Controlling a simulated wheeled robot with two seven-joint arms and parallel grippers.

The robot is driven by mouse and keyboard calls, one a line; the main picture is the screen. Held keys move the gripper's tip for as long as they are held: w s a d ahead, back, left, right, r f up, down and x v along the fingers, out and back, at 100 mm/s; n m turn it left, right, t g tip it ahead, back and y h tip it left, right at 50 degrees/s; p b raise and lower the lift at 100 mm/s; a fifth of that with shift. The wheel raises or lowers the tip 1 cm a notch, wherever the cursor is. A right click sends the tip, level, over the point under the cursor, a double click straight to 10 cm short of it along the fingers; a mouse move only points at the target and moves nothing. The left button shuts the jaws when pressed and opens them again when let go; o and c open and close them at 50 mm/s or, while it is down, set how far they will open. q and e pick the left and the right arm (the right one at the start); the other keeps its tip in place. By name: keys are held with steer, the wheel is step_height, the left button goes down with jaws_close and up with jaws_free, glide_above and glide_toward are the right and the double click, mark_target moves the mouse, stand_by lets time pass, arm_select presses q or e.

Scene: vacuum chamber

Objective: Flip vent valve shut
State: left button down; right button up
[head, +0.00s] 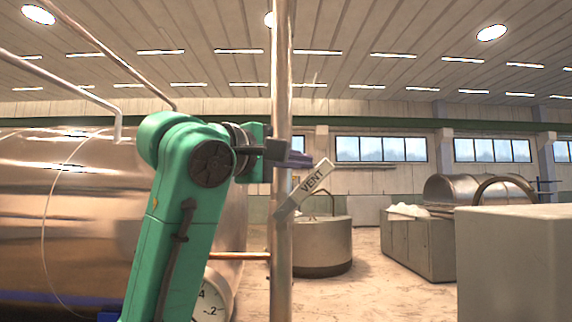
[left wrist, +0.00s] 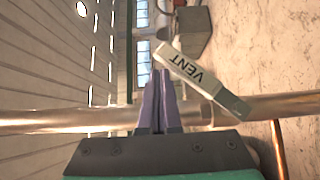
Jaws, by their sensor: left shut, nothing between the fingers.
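The vent valve handle (head: 305,187) is a pale grey lever marked VENT. It sits on a vertical metal pipe (head: 282,90) and is tilted, its upper end pointing up and right in the head view. The handle also shows in the left wrist view (left wrist: 203,80), close beyond the fingers. My left gripper (head: 308,160) is shut and empty, its purple fingers just above and left of the handle's upper end in the head view. The fingertips (left wrist: 160,75) show in the left wrist view beside the handle's end; I cannot tell whether they touch. My right gripper is not in view.
A large shiny metal tank (head: 60,210) fills the left side, with a dial gauge (head: 210,300) near its lower end. A round grey vessel (head: 318,250) stands behind the pipe. A grey box (head: 515,262) stands at the right. Open floor (head: 385,295) lies between.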

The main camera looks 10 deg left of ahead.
mark_target(328, 174)
arm_select(q)
steer(key=d, duration=0.1)
steer(key=d+f, duration=0.1)
steer(key=d+b, duration=0.1)
steer(key=shift+w+f, duration=0.3)
steer(key=shift+f, duration=0.05)
steer(key=shift+w+d+f, duration=0.1)
steer(key=shift+d+f, duration=0.1)
steer(key=shift+d, duration=0.1)
steer(key=shift+w+d+f+m+g+y+p, duration=0.15)
steer(key=shift+d+f+m+g+y+p, duration=0.4)
steer(key=shift+f+m, duration=0.2)
steer(key=shift+w+d+f+m+g+y+p, duration=0.1)
steer(key=shift+d+f+m+g+y+p, duration=0.25)
steer(key=shift+d+f+m+g+y, duration=0.25)
steer(key=shift+a+f, duration=0.15)
steer(key=shift+f, duration=0.05)
steer(key=shift+r, duration=0.1)
